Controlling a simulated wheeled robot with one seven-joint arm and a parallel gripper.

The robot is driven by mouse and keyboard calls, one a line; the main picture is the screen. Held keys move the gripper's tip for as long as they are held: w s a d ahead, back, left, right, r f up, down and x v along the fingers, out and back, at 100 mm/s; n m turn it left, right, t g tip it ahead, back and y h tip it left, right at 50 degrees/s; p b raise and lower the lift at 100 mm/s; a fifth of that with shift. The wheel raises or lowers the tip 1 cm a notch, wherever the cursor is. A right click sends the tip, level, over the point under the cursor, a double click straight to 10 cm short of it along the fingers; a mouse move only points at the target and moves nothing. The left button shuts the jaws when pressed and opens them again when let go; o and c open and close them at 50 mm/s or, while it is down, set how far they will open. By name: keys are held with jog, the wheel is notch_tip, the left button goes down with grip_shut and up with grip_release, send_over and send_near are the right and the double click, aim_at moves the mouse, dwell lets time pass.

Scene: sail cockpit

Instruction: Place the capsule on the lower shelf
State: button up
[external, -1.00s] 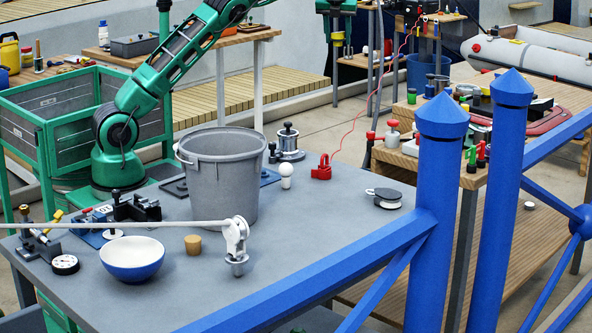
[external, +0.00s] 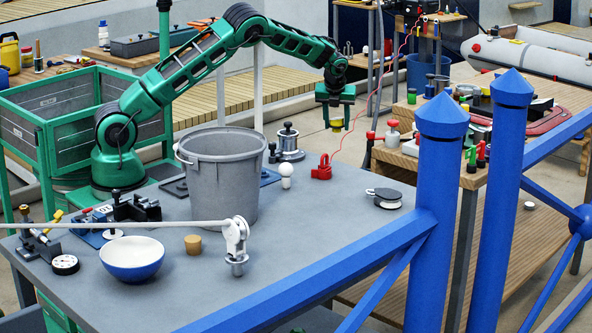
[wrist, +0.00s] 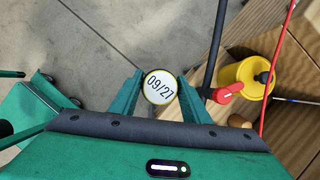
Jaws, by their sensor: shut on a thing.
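The capsule (wrist: 160,87) is a round thing with a yellow rim and a white top marked "09/27". My gripper (wrist: 158,85) is shut on it, with one finger at each side. In the external view the capsule (external: 337,125) shows as a small yellow piece under my gripper (external: 336,112), held in the air behind the red clamp-like piece. A low wooden shelf (external: 525,235) lies under the wooden bench at the right, partly hidden by blue posts. I cannot tell whether this is the task's lower shelf.
A grey bucket (external: 218,180) and a blue-white bowl (external: 132,258) stand on the grey table. Blue posts and rails cross the right foreground. In the wrist view, a yellow canister (wrist: 241,80) and red lever (wrist: 228,93) are right of the capsule, with a red line beyond.

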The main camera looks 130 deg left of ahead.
jog(key=w+f, duration=0.2)
jog(key=w, duration=0.2)
jog(key=w+f, duration=0.5)
jog(key=w, duration=0.2)
jog(key=shift+w+d+f, duration=0.25)
jog(key=shift+w+f, duration=0.05)
jog(key=shift+f, duration=2)
jog(key=shift+f, duration=0.15)
jog(key=o, duration=1.2)
jog(key=shift+c, duration=0.2)
jog(key=v, duration=1.2)
